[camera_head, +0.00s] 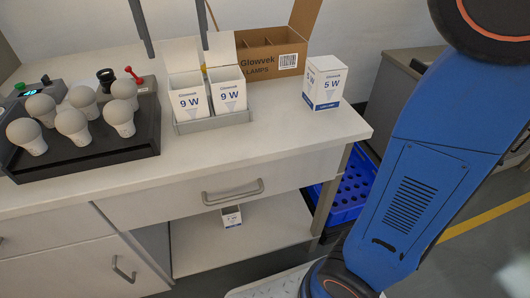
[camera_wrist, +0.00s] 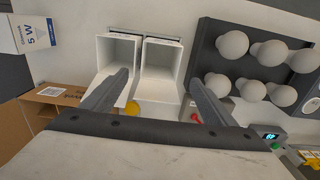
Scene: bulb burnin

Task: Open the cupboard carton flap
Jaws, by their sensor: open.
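Two white 9 W cartons, the left (camera_head: 190,97) and the right (camera_head: 228,91), stand upright side by side in a grey holder (camera_head: 212,122). Their top flaps stand raised, and the wrist view shows both cartons open and empty-looking. My gripper (camera_head: 178,51) is open and empty, above and behind these cartons; its fingers straddle them in the wrist view (camera_wrist: 158,78). I cannot tell whether a finger touches a flap. A small white carton (camera_head: 231,217) sits on the lower shelf under the drawer; its flap cannot be made out. A closed cupboard door (camera_head: 70,270) is at lower left.
A black tray (camera_head: 85,165) with several bulbs stands left. A closed white 5 W carton (camera_head: 325,83) stands right, near the counter edge. An open brown Glowvek carton (camera_head: 275,62) is behind. A blue crate (camera_head: 350,190) is below right. The counter front is clear.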

